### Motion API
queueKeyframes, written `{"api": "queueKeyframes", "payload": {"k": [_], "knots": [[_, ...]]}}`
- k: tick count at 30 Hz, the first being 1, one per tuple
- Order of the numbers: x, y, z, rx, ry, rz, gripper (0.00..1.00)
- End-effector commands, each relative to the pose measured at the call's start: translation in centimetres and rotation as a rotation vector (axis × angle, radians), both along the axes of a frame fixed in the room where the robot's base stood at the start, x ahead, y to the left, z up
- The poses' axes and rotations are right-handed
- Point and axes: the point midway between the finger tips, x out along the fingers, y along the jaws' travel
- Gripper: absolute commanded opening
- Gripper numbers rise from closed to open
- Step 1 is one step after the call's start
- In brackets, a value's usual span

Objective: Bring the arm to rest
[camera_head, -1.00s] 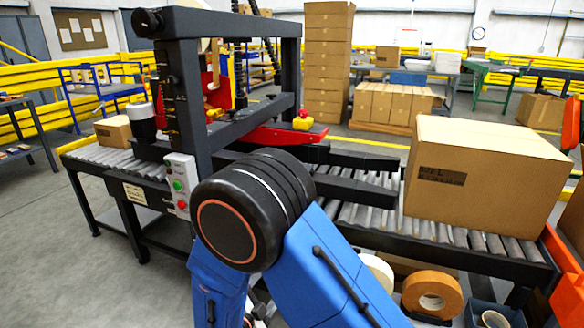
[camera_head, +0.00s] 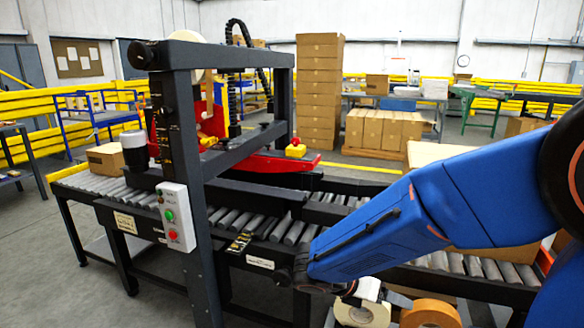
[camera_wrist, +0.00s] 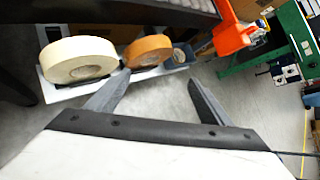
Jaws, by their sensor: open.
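My blue arm reaches across the right half of the head view, in front of the roller conveyor. My gripper (camera_wrist: 155,92) shows in the wrist view with its two grey fingers spread wide and nothing between them. Grey floor lies beyond the fingertips. In the head view the gripper is low near the tape rolls and partly hidden, so its fingers are hard to make out there.
The carton-sealing machine (camera_head: 180,110) with its button box (camera_head: 173,215) stands left of my arm. A cream tape roll (camera_wrist: 78,62) and a brown tape roll (camera_wrist: 147,50) sit on a shelf just ahead of the gripper. A large carton (camera_head: 440,153) is mostly hidden behind my arm.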

Motion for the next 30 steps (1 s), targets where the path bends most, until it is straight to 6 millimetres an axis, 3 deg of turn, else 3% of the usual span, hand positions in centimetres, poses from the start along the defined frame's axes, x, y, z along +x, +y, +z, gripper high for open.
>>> {"api": "queueKeyframes", "payload": {"k": [6,12,21,30], "knots": [[-3.9,-3.7,1.4,0.234,-0.213,-0.338,0.74],[-7.4,-5.6,2.4,0.433,-0.409,-0.659,0.74],[-12.0,-6.7,4.0,0.709,-0.696,-1.158,0.74],[-15.5,-6.3,5.9,0.972,-0.959,-1.671,0.74]]}}
